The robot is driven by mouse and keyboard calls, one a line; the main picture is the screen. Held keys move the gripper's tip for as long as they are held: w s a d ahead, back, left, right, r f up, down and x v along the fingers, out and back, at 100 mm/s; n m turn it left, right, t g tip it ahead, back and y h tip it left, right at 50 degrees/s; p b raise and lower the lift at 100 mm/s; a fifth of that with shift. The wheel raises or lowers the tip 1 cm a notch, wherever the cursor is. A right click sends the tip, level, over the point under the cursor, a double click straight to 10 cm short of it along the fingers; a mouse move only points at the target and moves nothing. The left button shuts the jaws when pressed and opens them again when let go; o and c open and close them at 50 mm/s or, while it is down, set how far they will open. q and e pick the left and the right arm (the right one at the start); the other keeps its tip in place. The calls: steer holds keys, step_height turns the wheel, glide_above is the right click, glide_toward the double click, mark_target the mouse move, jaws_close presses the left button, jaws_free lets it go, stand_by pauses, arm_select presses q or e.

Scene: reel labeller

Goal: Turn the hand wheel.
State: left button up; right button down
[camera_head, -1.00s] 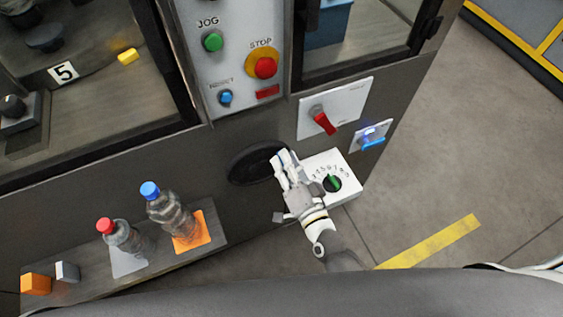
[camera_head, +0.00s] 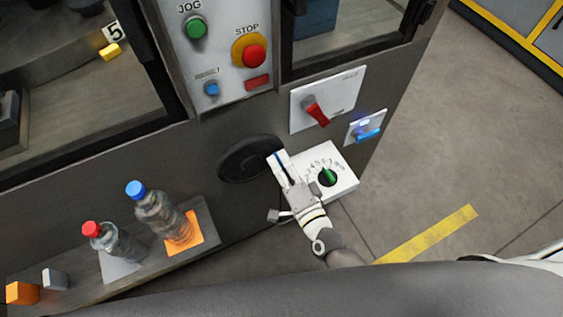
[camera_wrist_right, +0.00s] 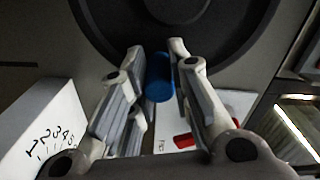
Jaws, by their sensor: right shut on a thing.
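The hand wheel (camera_head: 237,162) is a dark round disc on the front of the grey machine, below the control panel. It fills the top of the right wrist view (camera_wrist_right: 105,25). Its blue handle (camera_wrist_right: 158,82) stands out from the disc toward the wrist camera. My right gripper (camera_head: 279,160) is at the wheel's right edge, with its fingers on either side of the blue handle, shut on it. The fingers hide that part of the wheel in the head view. My left gripper is not in view.
A white box with a green dial (camera_head: 328,176) is close to the right of my gripper. A red switch (camera_head: 317,113) and a blue-lit part (camera_head: 367,134) are above it. A shelf (camera_head: 208,218) at left holds two bottles and small blocks. Open floor (camera_head: 450,140) lies right.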

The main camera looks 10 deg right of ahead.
steer(key=shift+w+r, duration=0.2)
steer(key=shift+r, duration=0.4)
steer(key=c, duration=1.3)
jaws_free()
steer(key=shift+s, duration=0.15)
steer(key=shift+f, duration=0.1)
steer(key=shift+s+d+f, duration=0.1)
steer(key=shift+s, duration=0.25)
steer(key=v, duration=1.1)
steer(key=shift+s, duration=0.1)
